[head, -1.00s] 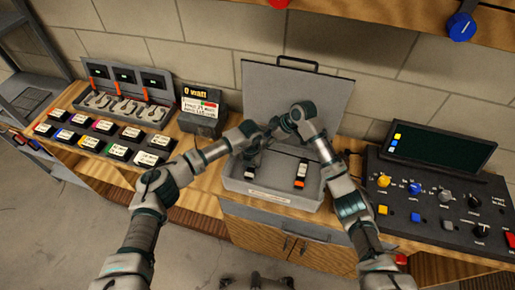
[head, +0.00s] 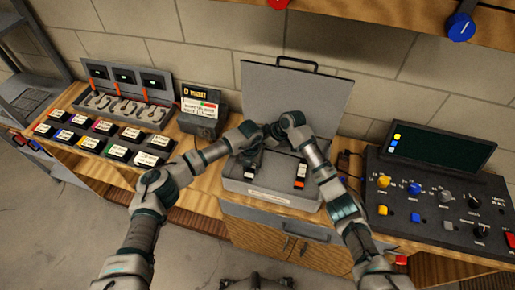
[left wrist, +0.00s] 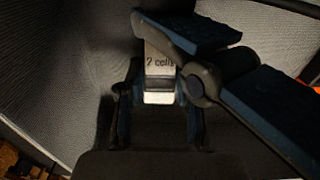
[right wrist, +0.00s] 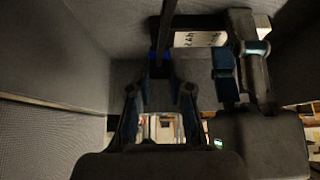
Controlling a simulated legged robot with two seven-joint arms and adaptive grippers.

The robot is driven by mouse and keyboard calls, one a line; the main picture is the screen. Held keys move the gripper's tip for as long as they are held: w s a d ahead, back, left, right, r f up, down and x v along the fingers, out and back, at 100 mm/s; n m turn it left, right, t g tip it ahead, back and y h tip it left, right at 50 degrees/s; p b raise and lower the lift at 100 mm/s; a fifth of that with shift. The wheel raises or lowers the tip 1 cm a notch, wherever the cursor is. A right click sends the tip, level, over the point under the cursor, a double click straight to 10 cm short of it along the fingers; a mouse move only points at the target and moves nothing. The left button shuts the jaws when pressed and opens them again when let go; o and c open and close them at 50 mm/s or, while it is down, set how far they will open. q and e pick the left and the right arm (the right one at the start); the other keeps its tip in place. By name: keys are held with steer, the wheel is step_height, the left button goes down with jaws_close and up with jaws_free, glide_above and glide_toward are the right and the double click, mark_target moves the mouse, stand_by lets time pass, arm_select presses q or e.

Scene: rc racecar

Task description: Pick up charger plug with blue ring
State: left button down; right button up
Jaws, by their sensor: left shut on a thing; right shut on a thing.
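My left gripper (head: 247,157) is over the left side of the open grey case (head: 262,191). In the left wrist view it is shut on a battery (left wrist: 159,66) with a white label reading "2 cell". My right gripper (head: 273,132) is close beside it. In the right wrist view it is shut on a thin dark plug (right wrist: 165,35) with blue showing at its lower end. The labelled battery (right wrist: 195,38) and the left gripper's fingers (right wrist: 238,65) are just right of the plug. Whether plug and battery touch is unclear.
Another battery (head: 300,174) lies in the case on the right. A charger station (head: 125,100) with several labelled blocks is at left, with a watt display box (head: 200,112) beside it. A control panel (head: 440,210) is at right. The raised lid (head: 297,95) stands behind.

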steer(key=shift+r, duration=0.15)
steer(key=shift+s+d+r, duration=0.25)
steer(key=shift+s+r, duration=0.05)
steer(key=shift+r, duration=0.3)
arm_select(q)
steer(key=shift+d, duration=0.15)
arm_select(e)
steer(key=s+d, duration=0.3)
steer(key=s, duration=0.1)
steer(key=s+d, duration=0.3)
steer(key=s, duration=0.1)
steer(key=s+d, duration=0.3)
steer(key=s, duration=0.2)
steer(key=shift+d, duration=0.35)
steer(key=shift+s+d, duration=0.25)
steer(key=shift+s, duration=0.3)
arm_select(q)
steer(key=c, duration=0.7)
jaws_free()
